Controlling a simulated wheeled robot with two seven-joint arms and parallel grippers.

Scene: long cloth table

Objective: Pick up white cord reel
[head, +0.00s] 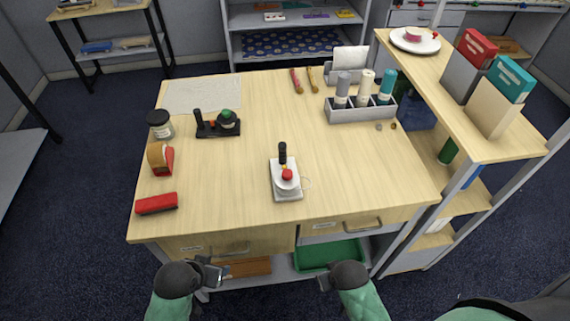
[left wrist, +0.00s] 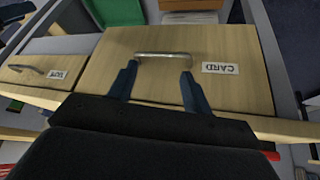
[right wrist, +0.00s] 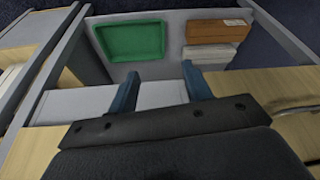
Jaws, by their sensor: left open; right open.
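My right gripper (head: 324,284) is open and empty, below the front edge. Neither gripper touches the reel.
A grey rack (head: 360,113) with bottles is at back right. A raised shelf (head: 465,128) borders the right. The tabletop around the reel is clear.

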